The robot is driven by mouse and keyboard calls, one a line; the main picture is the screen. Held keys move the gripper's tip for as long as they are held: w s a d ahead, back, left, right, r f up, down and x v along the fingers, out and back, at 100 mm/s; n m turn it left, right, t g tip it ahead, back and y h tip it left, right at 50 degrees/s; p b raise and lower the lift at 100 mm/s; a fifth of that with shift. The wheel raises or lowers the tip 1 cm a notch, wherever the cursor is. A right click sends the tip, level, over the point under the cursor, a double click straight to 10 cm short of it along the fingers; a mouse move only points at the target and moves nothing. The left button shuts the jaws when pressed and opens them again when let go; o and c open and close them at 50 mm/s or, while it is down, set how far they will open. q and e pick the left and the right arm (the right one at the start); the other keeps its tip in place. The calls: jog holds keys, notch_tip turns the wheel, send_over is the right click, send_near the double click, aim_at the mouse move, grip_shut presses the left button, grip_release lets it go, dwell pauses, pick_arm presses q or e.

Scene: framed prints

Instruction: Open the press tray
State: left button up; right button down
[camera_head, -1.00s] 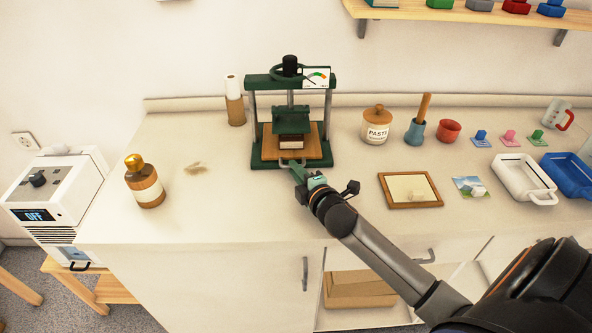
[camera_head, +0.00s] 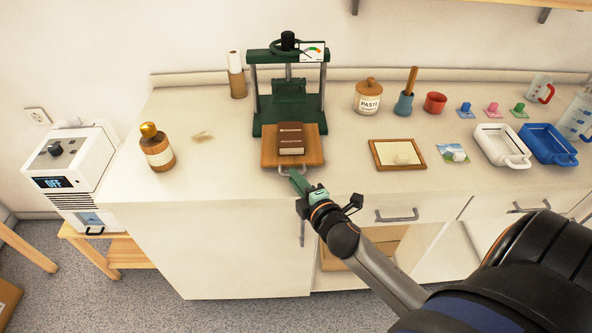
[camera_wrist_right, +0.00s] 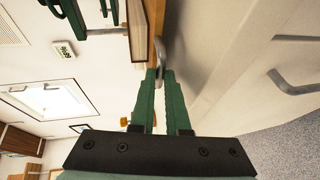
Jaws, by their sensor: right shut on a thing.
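The green press (camera_head: 312,95) stands at the back of the counter. Its wooden press tray (camera_head: 316,148) is slid out toward the counter's front edge, clear of the space under the platen. A brown block like a book (camera_head: 290,138) sits on the tray. My right gripper (camera_head: 294,174) is at the tray's front, shut on its metal handle; in the right wrist view the handle (camera_wrist_right: 160,50) lies between the green fingertips (camera_wrist_right: 158,76). My left gripper is not in view.
A brown bottle with a gold cap (camera_head: 157,148) stands left of the tray. A framed board (camera_head: 397,154), a paste jar (camera_head: 368,96), a white tray (camera_head: 502,145) and a blue tray (camera_head: 548,145) are to the right. Drawer handles (camera_head: 396,215) jut from the counter front.

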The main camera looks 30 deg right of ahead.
jog(key=shift+s, duration=0.25)
jog(key=shift+a, duration=0.1)
jog(key=c, duration=1.2)
grip_release()
jog(key=shift+b+v, duration=0.45)
jog(key=shift+v, duration=5.8)
